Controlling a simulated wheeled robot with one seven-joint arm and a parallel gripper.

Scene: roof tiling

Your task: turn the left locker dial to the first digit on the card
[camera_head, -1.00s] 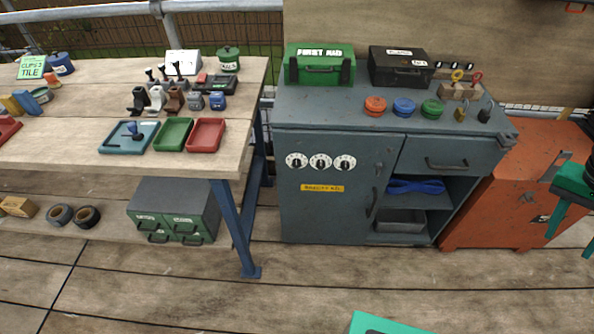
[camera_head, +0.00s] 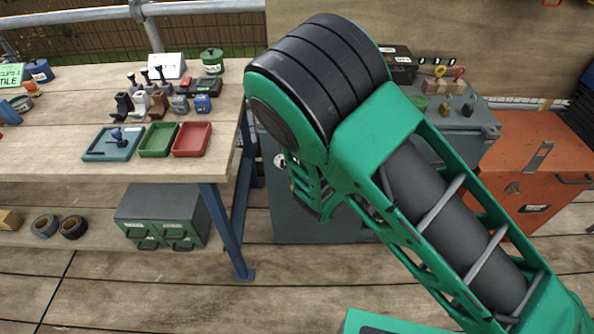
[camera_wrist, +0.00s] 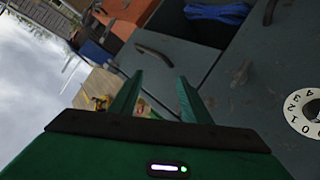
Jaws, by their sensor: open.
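The grey locker (camera_head: 290,225) stands right of the workbench, mostly hidden behind my arm in the head view. A white dial (camera_head: 279,161) shows partly at the arm's left edge; the other dials are hidden there. In the wrist view, a white dial (camera_wrist: 307,112) with black digits is cut off by the right edge, on the grey door (camera_wrist: 262,90); I cannot tell which dial it is. My gripper (camera_wrist: 158,82) is open, its two green fingers apart with nothing between them, and the dial lies to their right. I cannot make out a card with digits.
The workbench (camera_head: 60,165) at left holds a blue tray (camera_head: 113,144), a green tray (camera_head: 159,139) and a red tray (camera_head: 192,139). An orange chest (camera_head: 535,160) stands at right. A drawer handle (camera_wrist: 155,51) and blue cloth (camera_wrist: 217,12) show in the wrist view.

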